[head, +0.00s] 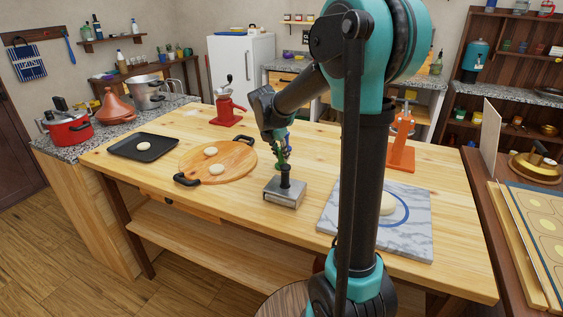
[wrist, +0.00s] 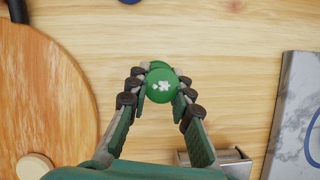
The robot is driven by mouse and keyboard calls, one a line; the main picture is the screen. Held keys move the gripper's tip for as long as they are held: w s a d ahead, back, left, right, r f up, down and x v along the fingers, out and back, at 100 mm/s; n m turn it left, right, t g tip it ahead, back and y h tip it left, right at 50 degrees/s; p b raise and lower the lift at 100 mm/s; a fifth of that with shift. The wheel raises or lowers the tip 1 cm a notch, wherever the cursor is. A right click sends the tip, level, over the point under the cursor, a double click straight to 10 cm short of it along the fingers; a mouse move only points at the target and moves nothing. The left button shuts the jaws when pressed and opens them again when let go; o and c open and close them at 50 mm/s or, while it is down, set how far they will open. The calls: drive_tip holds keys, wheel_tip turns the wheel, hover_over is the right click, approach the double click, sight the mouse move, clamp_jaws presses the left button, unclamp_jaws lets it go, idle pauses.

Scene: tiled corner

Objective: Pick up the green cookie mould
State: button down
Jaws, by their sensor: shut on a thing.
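The green cookie mould (wrist: 160,85) is round, with a pale figure on its top, and sits between the fingertips in the wrist view. My gripper (wrist: 160,92) is shut on it, with dark finger pads touching it on both sides. In the head view my gripper (head: 280,153) is over the wooden table (head: 240,215), just behind a metal block with a black knob. There the mould is small and hard to tell from my green fingers. I cannot tell whether its bottom touches the table.
The metal block (head: 284,192) stands close in front of my gripper. A round wooden board (head: 235,163) with dough pieces is to the left, beyond it a black tray (head: 145,147). A marble slab (head: 408,240) with dough is right. A red grinder (head: 225,110) and orange press (head: 401,145) stand behind.

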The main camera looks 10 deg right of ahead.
drive_tip(key=shift+r, duration=0.15)
wheel_tip(320, 180, up, 20)
idle(0.6)
